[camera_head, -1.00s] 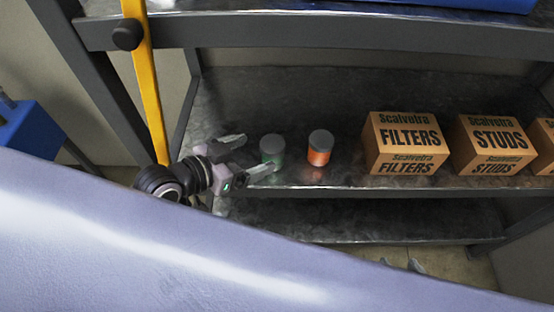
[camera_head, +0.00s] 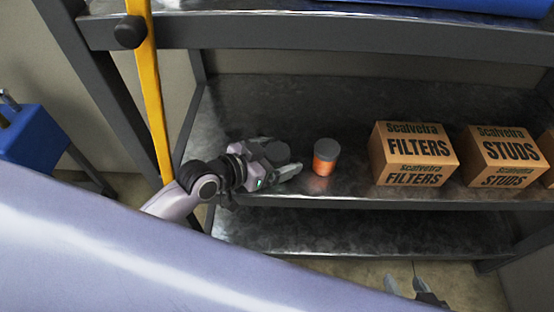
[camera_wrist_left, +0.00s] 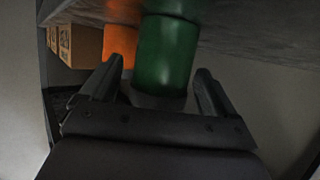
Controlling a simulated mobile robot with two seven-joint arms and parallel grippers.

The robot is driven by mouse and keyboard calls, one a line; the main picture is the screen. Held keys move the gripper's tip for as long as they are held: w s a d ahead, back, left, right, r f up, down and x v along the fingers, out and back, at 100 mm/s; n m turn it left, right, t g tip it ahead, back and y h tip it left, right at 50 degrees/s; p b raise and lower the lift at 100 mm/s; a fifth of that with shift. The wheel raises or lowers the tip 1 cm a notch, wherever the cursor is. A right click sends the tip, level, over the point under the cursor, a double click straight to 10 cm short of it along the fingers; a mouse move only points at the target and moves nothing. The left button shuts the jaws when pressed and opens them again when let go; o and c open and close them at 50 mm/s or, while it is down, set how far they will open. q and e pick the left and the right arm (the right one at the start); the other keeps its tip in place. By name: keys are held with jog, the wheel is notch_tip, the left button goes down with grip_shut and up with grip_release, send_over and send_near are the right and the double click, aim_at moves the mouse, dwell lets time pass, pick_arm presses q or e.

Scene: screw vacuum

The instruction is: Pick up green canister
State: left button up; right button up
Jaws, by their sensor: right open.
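The green canister (camera_wrist_left: 167,52) is a cylinder with a grey lid, standing on the middle shelf. In the head view only its grey lid (camera_head: 276,152) shows clearly; my gripper hides most of its body. My left gripper (camera_head: 281,158) reaches in from the left, open, with its fingers on either side of the canister. In the left wrist view the canister lies between the fingertips (camera_wrist_left: 158,78), with a visible gap on the left and a small one on the right. My right gripper (camera_head: 412,287) is open, partly in view at the bottom right, far from the canister.
An orange canister (camera_head: 325,160) with a grey lid stands close to the right of my left gripper. A FILTERS box (camera_head: 414,156) and a STUDS box (camera_head: 502,157) stand further right. A yellow post (camera_head: 148,85) rises at the left. The shelf (camera_head: 300,100) behind is clear.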

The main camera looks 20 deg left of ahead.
pick_arm(q)
jog(key=c, duration=1)
jog(key=shift+c, duration=0.3)
jog(key=shift+r, duration=0.1)
